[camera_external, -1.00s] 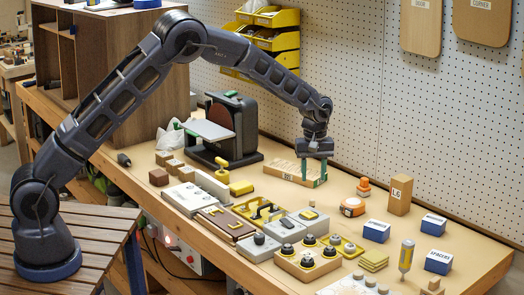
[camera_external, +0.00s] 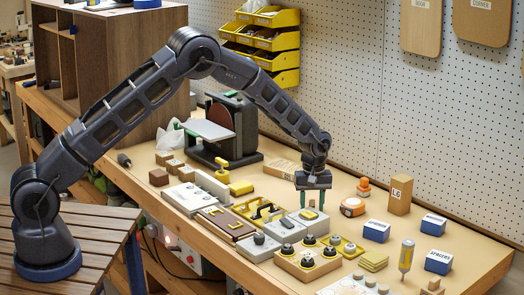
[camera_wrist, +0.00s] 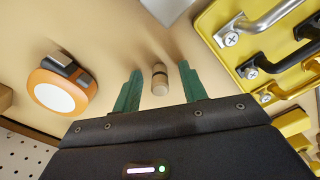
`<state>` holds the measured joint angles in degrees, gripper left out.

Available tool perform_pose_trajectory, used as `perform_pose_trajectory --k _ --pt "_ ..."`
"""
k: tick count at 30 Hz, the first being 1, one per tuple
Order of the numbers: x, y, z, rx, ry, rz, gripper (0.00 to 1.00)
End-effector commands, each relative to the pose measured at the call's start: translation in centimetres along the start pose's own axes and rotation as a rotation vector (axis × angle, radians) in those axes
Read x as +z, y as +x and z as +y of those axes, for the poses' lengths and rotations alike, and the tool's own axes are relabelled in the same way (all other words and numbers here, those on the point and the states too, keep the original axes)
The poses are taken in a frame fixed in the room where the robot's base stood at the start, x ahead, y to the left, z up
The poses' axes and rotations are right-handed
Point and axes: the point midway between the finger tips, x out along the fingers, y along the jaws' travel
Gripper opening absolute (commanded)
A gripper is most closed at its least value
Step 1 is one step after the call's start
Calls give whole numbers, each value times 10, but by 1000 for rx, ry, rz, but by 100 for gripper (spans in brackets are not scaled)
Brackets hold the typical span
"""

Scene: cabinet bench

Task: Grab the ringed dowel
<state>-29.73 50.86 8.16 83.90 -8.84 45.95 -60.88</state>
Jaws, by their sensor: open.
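The ringed dowel (camera_wrist: 160,82) is a short pale wooden peg with a darker band around it. In the wrist view it sits on the tan bench top, between my gripper's two green fingers, with a gap on each side. My gripper (camera_wrist: 160,70) is open and empty. In the external view my gripper (camera_external: 311,207) points down low over the bench, just behind the grey blocks. I cannot make out the dowel in that view.
An orange tape measure (camera_external: 352,207) lies to the right; it also shows left of the fingers in the wrist view (camera_wrist: 60,92). A yellow plate with handles (camera_wrist: 238,62) is close on the other side. A labelled wooden block (camera_external: 283,168) lies behind my gripper.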

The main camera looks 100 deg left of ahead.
Motion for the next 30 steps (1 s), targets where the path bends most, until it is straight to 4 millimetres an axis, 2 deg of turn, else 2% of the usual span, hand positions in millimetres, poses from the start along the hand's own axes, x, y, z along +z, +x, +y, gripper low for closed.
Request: perform_pose_trajectory --k 7,12,14,24,26,30 --pt "0 2 0 1 0 1 42" --pt "0 2 0 1 0 1 9" --pt "0 2 0 1 0 1 0" --pt "0 -1 1 2 0 1 0" --pt "0 -5 1 2 0 2 0" --pt "0 -26 1 4 0 2 0"
